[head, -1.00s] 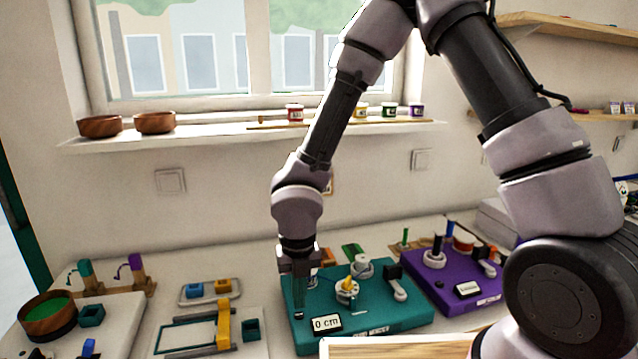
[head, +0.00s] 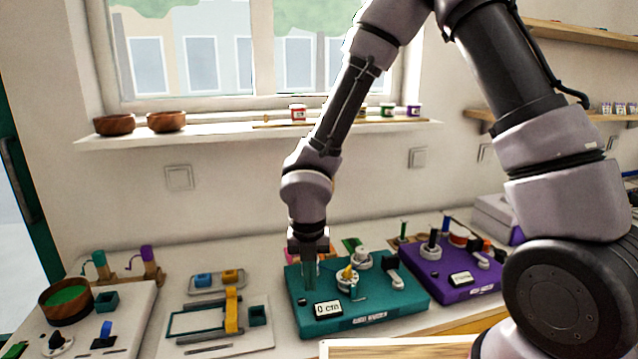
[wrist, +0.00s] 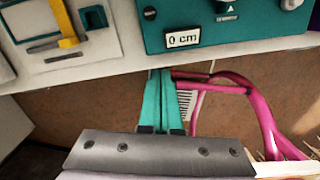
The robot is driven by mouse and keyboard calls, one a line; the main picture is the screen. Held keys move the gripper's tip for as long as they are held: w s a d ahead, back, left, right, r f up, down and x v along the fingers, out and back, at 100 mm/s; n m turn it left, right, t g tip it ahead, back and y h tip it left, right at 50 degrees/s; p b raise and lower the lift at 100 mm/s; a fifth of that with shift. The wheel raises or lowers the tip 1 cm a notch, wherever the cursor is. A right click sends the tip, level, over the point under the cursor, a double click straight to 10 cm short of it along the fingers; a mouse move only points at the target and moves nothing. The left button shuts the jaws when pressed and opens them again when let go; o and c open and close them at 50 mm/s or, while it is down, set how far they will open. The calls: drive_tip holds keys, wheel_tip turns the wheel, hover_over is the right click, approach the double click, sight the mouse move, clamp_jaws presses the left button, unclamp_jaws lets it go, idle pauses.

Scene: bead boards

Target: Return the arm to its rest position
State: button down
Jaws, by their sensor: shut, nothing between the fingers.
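My gripper (head: 311,284) is shut and empty. In the head view it points down, in line with the left part of the teal board (head: 375,321), which has a "0 cm" label (head: 328,309). In the wrist view the two teal-looking fingers (wrist: 167,82) lie side by side, with the front edge of the worktop beyond them. The teal board also shows there at the top (wrist: 225,30). I cannot tell how high the fingertips are. My arm is bent, with its upper links across the window.
The purple board (head: 472,290) stands right of the teal one. A pale board with a yellow bar (head: 234,312) lies left. Two wooden bowls (head: 114,125) (head: 166,122) stand on the window sill. Pink tubes (wrist: 262,112) show below the worktop edge in the wrist view.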

drive_tip(key=w+d+r+m+t, duration=0.1)
drive_tip(key=w+d+r+m, duration=0.2)
drive_tip(key=d+r+m, duration=0.55)
drive_tip(key=w+d+r+m+t, duration=0.2)
drive_tip(key=w+d+r+m, duration=0.2)
drive_tip(key=d+r+m, duration=0.5)
drive_tip(key=s+d+r+m+t+y, duration=0.1)
drive_tip(key=s+d+r+m, duration=0.3)
drive_tip(key=r+m, duration=0.4)
drive_tip(key=s+d+r+m+t+y, duration=0.1)
drive_tip(key=s+d+r+m, duration=0.4)
drive_tip(key=m, duration=1)
wheel_tip(320, 180, up, 4)
drive_tip(key=shift+s+f+t, duration=0.25)
drive_tip(key=shift+t, duration=0.35)
